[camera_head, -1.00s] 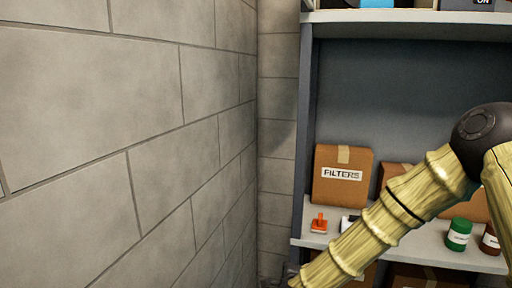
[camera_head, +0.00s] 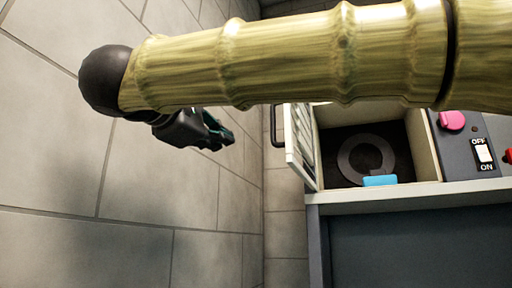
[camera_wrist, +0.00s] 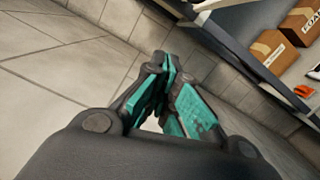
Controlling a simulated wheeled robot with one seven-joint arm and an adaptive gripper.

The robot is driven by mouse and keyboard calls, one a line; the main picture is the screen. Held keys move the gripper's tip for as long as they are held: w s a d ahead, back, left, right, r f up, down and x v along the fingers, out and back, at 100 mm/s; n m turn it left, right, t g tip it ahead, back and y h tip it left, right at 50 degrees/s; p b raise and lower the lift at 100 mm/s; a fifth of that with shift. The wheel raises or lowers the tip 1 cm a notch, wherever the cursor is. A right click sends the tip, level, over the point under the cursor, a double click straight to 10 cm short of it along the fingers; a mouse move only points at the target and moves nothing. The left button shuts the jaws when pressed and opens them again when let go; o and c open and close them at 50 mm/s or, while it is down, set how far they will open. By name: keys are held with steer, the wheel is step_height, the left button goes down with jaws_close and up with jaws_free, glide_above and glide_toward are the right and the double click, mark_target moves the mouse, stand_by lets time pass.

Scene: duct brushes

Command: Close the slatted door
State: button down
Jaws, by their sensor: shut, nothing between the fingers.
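The slatted door (camera_head: 301,147) is a pale framed panel, seen nearly edge-on in the head view. It stands open at the left side of the cream box (camera_head: 425,150), swung out toward me. A dark handle (camera_head: 276,125) sticks out on its left face. My gripper (camera_head: 226,136) is to the left of the door and handle, apart from them, in front of the block wall. Its teal fingers (camera_wrist: 168,72) are shut and empty in the wrist view. The door does not show in the wrist view.
Inside the box are a grey ring (camera_head: 344,160) and a blue block (camera_head: 380,180). A pink knob (camera_head: 452,120) and an OFF/ON switch (camera_head: 484,153) are to its right. Cardboard boxes (camera_wrist: 268,48) show on a shelf in the wrist view.

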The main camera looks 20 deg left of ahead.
steer(key=s+r+m, duration=0.3)
steer(key=s+r, duration=0.2)
steer(key=s, duration=0.1)
steer(key=w+d+p, duration=0.5)
steer(key=w+p, duration=0.1)
steer(key=w, duration=0.4)
steer(key=shift+w+d+f, duration=0.15)
steer(key=shift+d, duration=0.25)
steer(key=shift+d+y, duration=0.1)
steer(key=shift+y, duration=0.3)
